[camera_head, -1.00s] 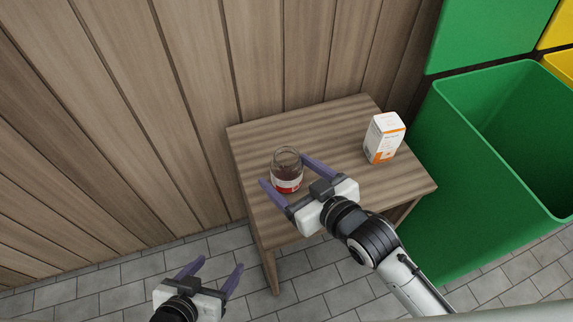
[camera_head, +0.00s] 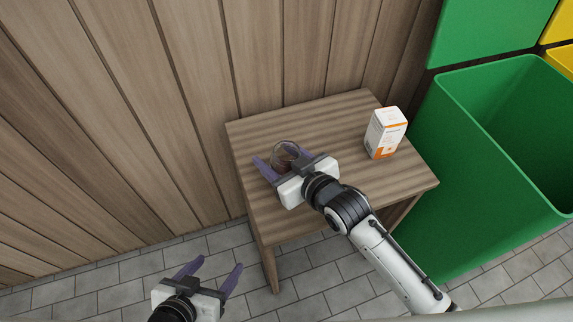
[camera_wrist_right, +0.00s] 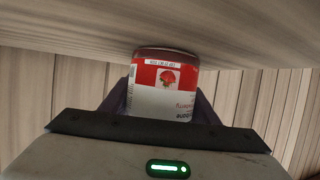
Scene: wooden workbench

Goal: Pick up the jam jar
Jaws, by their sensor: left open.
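The jam jar (camera_head: 286,149) is a glass jar on the wooden side table, mostly hidden by my right gripper in the head view. In the right wrist view the jar (camera_wrist_right: 165,85) shows a red and white label with a strawberry picture, between the two purple fingers. My right gripper (camera_head: 273,157) has its fingers on both sides of the jar, closed in against it. Whether the jar's base touches the table is hard to tell. My left gripper (camera_head: 214,263) is open and empty, low over the tiled floor, away from the table.
A white and orange box (camera_head: 385,133) stands on the table (camera_head: 335,112) to the right of the jar. A green bin (camera_head: 470,190) stands right of the table. A wooden plank wall (camera_head: 150,110) runs behind and left. The back of the tabletop is clear.

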